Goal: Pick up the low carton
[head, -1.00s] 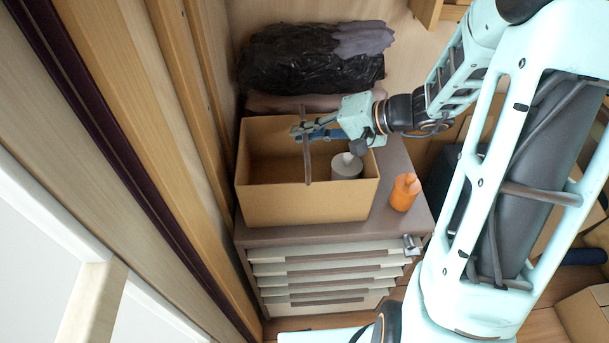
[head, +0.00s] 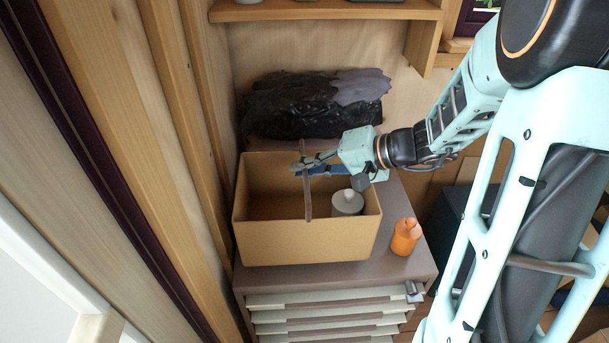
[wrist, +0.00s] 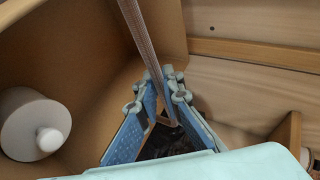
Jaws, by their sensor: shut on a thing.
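The low carton (head: 300,243) is an open brown box on top of the drawer cabinet in the head view. A thin bar (head: 308,200) crosses its open top from back to front. A white cylinder with a small knob (head: 347,203) stands inside at the right. My gripper (head: 302,168) reaches in from the right and is shut on the bar. In the wrist view the blue fingers (wrist: 160,112) close around the bar (wrist: 145,40), beside the carton's wall (wrist: 75,45). The white cylinder (wrist: 35,125) is at left. I cannot tell whether the carton is clear of the cabinet top.
The drawer cabinet (head: 335,279) carries the carton. An orange bottle (head: 405,237) stands close to its right side. Black and grey bags (head: 300,108) lie behind it. A wooden wall is close on the left, and a shelf (head: 320,12) is above.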

